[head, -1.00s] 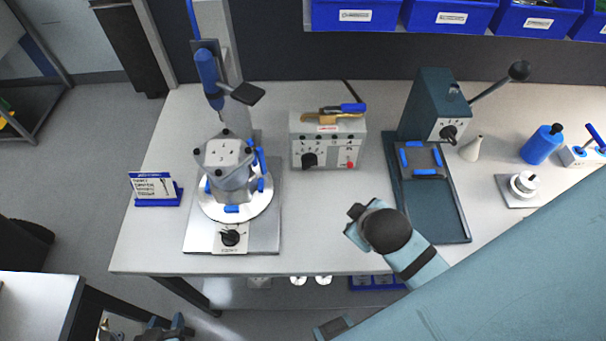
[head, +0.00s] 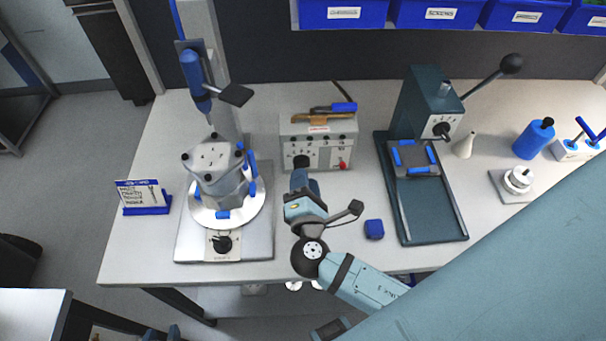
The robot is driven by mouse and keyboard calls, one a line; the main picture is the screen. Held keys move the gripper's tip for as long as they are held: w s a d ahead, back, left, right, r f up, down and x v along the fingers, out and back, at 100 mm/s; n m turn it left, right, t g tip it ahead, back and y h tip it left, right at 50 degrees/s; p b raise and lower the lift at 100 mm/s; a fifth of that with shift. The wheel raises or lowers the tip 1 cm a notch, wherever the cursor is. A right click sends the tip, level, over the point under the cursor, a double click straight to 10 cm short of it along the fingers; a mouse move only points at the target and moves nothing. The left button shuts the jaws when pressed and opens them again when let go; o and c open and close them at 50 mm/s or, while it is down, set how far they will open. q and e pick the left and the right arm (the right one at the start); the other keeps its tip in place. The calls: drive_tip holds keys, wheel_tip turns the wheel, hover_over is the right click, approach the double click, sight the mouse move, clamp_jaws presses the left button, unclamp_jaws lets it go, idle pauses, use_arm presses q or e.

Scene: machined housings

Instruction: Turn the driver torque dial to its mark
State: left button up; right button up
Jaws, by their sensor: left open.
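The grey control box (head: 328,141) stands at the back middle of the table, with a black dial (head: 301,161) low on the left of its front face and a red knob at its right. My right gripper (head: 299,180) is at the dial, its fingers pointing up at it from the front. The fingers partly cover the dial and its scale. I cannot tell whether they touch or grip it, and the dial's mark is not readable. My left gripper (head: 162,333) just shows at the bottom edge, open, below the table and away from the box.
A fixture with a grey housing (head: 213,160) and a hanging blue driver (head: 195,78) stands left. A dark green press (head: 428,110) with a lever stands right. A small blue block (head: 374,229) lies beside my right arm. A sign (head: 143,194) stands at the left edge.

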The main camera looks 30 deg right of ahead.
drive_tip(key=b, duration=0.5)
approach(302, 165)
drive_tip(key=shift+w+f, duration=0.1)
drive_tip(key=shift+f, duration=0.25)
drive_tip(key=shift+w+d+f+b, duration=0.15)
drive_tip(key=shift+w+f+b, duration=0.05)
drive_tip(key=shift+f+b, duration=0.15)
drive_tip(key=x, duration=0.4)
drive_tip(key=p+x, duration=0.1)
drive_tip(key=x, duration=0.1)
drive_tip(key=shift+r, duration=0.3)
drive_tip(key=shift+w+d, duration=0.25)
drive_tip(key=shift+w, duration=0.2)
clamp_jaws()
